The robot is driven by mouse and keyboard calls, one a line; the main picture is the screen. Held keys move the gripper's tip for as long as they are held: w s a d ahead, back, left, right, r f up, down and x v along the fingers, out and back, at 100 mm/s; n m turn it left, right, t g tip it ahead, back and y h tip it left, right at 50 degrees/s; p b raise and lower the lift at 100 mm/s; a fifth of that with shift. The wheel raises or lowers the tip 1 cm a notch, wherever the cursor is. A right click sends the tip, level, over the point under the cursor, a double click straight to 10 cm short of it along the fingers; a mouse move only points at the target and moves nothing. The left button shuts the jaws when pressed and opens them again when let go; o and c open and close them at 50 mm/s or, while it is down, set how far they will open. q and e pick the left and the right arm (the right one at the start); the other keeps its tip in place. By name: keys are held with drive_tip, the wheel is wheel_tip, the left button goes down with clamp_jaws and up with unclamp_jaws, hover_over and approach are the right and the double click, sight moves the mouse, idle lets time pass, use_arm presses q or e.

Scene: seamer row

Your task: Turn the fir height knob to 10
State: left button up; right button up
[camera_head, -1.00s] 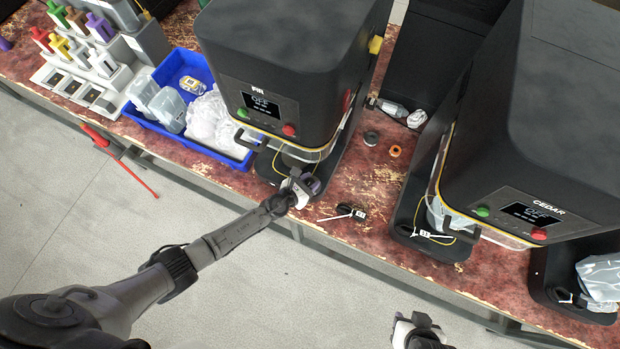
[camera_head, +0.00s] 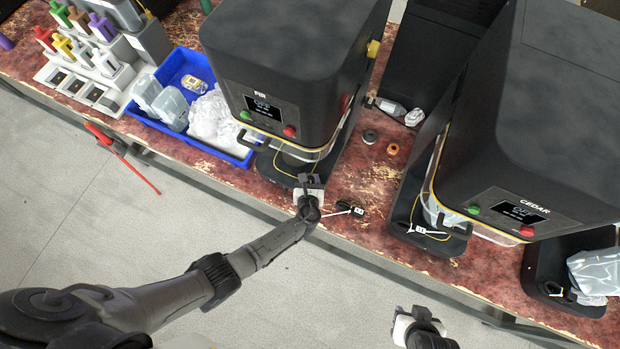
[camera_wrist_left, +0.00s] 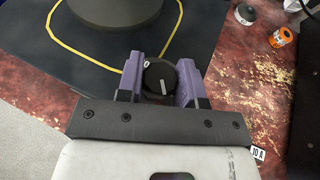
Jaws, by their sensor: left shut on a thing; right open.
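The FIR machine (camera_head: 290,55) is a black seamer with a screen reading OFF, a green button and a red button. Its height knob (camera_wrist_left: 160,78) is a small round black knob with a pale pointer line at the front of the base, and a "0" mark shows beside it. My left gripper (camera_wrist_left: 160,82) has its purple fingers on both sides of the knob, shut on it. In the head view the left gripper (camera_head: 311,182) hides the knob. The pointer faces toward the gripper's palm. My right gripper (camera_head: 405,318) is open and empty, beyond the table's front edge.
The CEDAR machine (camera_head: 560,110) stands to the right. A blue bin (camera_head: 178,62) with bags and clear containers is left of FIR.

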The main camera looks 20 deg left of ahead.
use_arm(q)
drive_tip(key=shift+n+y, duration=0.6)
drive_tip(key=shift+n+g+y+b, duration=0.3)
drive_tip(key=shift+g, duration=0.1)
drive_tip(key=o, duration=0.9)
drive_tip(key=p+v, duration=0.2)
drive_tip(key=v, duration=1.1)
drive_tip(key=shift+s+d, duration=0.2)
drive_tip(key=shift+s, duration=0.1)
